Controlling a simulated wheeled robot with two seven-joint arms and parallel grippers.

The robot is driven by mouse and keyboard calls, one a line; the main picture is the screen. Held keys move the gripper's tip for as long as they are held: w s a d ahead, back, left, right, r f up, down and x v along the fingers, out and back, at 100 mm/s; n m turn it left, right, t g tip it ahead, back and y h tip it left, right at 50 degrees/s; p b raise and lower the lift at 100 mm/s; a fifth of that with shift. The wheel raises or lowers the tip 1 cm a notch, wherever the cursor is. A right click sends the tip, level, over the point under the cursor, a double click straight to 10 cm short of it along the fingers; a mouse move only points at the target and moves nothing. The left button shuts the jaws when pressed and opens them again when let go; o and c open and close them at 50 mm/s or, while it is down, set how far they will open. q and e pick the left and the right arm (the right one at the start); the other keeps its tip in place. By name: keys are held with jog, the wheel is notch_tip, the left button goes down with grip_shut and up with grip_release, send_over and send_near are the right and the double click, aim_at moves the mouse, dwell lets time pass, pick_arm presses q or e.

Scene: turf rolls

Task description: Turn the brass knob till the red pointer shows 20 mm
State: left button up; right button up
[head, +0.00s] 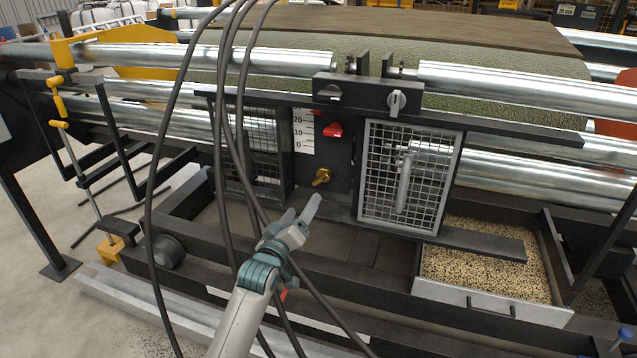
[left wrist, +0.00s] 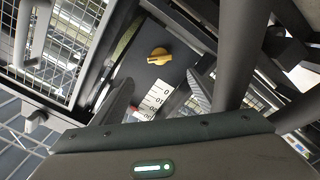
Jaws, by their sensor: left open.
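The brass knob (head: 321,177) sits low on a dark panel, and it also shows in the left wrist view (left wrist: 158,56) beyond my fingers. The scale also shows in the left wrist view (left wrist: 155,100), partly hidden. My left gripper (head: 302,206) is open and empty, just below and in front of the knob, apart from it. My right gripper is out of view.
A mesh guard (head: 408,178) stands right of the panel, and another mesh (head: 258,135) is left of it. Dark cables hang across the view in front of the panel. A grain-filled drawer (head: 462,297) is at lower right. Steel rollers (head: 520,88) run above.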

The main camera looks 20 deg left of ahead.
aim_at(319, 180)
pick_arm(q)
jog(key=w, duration=0.6)
jog(key=w+b, duration=0.1)
jog(key=w, duration=0.5)
jog(key=shift+w+d, duration=0.2)
jog(key=shift+w, duration=0.1)
jog(key=shift+w+b, duration=0.3)
jog(key=shift+w, duration=0.6)
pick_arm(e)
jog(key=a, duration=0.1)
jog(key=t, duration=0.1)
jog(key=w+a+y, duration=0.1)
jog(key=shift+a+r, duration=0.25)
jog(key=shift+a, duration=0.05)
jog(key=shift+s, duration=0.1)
pick_arm(q)
jog(key=c, duration=1.1)
jog(key=shift+o, duration=0.3)
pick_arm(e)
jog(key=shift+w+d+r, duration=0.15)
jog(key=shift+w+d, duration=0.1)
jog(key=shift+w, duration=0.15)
